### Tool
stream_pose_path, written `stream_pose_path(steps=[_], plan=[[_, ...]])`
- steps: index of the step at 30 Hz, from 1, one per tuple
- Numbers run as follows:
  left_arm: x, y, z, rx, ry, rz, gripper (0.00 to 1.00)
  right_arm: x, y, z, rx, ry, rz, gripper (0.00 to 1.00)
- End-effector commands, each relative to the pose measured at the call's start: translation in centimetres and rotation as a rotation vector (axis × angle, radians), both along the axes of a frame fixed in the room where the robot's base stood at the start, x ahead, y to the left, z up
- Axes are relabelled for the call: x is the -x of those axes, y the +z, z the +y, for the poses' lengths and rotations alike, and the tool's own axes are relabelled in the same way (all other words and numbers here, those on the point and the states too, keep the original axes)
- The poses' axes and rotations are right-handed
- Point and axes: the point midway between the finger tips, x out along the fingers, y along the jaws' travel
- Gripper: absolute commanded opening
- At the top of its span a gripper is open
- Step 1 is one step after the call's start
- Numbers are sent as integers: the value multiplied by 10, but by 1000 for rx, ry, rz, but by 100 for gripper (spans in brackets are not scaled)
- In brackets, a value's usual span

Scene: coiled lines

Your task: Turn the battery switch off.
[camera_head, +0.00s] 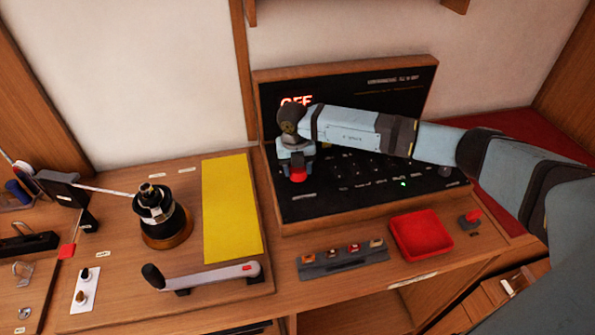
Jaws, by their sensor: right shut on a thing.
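A black switch panel (345,195) in a wooden frame leans at the back of the worktop. My right gripper (298,169) is at its left part, with my right arm reaching across the panel from the right. It is shut on a red knob (298,175), which I take to be the battery switch; the fingers and wrist hide much of it. Glowing red lettering (296,100) above the wrist seems to read OFF, its lower edge covered by the arm. The knob's exact angle cannot be told. My left gripper is not in view.
A red tray (420,235) and a small red-topped switch (471,217) stand in front of the panel. A dark strip (345,258) with several small pieces lies nearby. At left are a winch (160,214), a crank handle (210,278) and a yellow sheet (231,208).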

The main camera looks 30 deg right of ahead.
Motion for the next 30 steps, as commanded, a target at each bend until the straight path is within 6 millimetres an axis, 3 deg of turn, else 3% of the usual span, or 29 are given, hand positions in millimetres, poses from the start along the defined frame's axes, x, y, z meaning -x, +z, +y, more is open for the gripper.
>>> stream_pose_path(steps=[14,30], plan=[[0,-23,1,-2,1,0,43,0,0,-1,1,280,-2,27],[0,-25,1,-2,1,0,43,0,1,-1,1,327,-2,27]])
